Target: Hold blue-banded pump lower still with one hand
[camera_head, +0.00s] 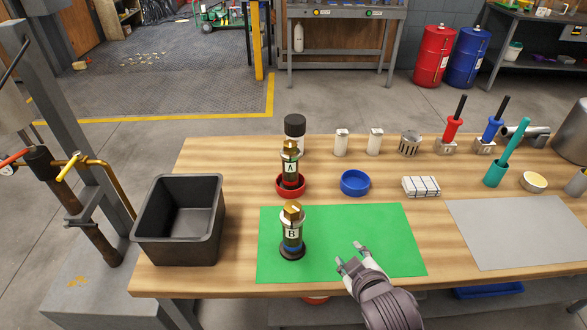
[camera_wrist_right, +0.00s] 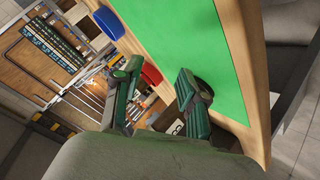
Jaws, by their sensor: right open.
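The blue-banded pump (camera_head: 291,240), labelled B with a brass top, stands upright on the green mat (camera_head: 385,225). A thin blue band shows above its dark base. My right gripper (camera_head: 347,258) is over the mat, to the right of this pump and nearer the front edge. Its two fingers are apart with nothing between them, and they do not touch the pump. In the right wrist view, the fingers partly hide the pump (camera_wrist_right: 178,127). My left gripper is not in view.
A second pump labelled A (camera_head: 290,167) stands in a red dish (camera_head: 291,190) behind the mat. A blue dish (camera_head: 355,183) and folded cloth (camera_head: 421,187) lie to its right. A black bin (camera_head: 180,247) stands left. A grey mat (camera_head: 510,236) is clear.

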